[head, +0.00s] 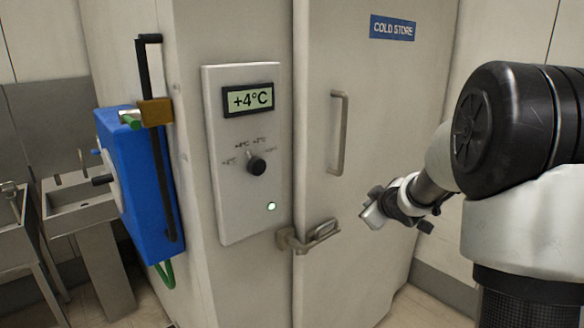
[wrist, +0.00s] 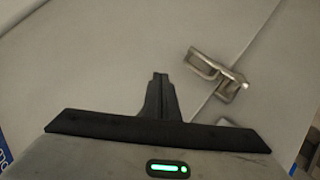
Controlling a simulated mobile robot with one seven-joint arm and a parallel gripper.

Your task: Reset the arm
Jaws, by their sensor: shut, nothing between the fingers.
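My gripper (head: 371,214) is in front of the cold store door, to the right of the door latch (head: 308,236) in the head view. Its fingers are shut together with nothing between them. In the wrist view the shut fingers (wrist: 160,90) point at the pale door surface. The metal latch (wrist: 217,74) shows to the right of the fingers there, apart from them. My arm comes in from the right in the head view.
The cold store door (head: 380,130) has a vertical handle (head: 339,132). Left of it is a control panel (head: 244,195) with a "+4°C" display (head: 248,99), a knob (head: 257,165) and a lit green lamp (head: 271,206). A blue box (head: 135,180) hangs further left, near metal sinks (head: 80,212).

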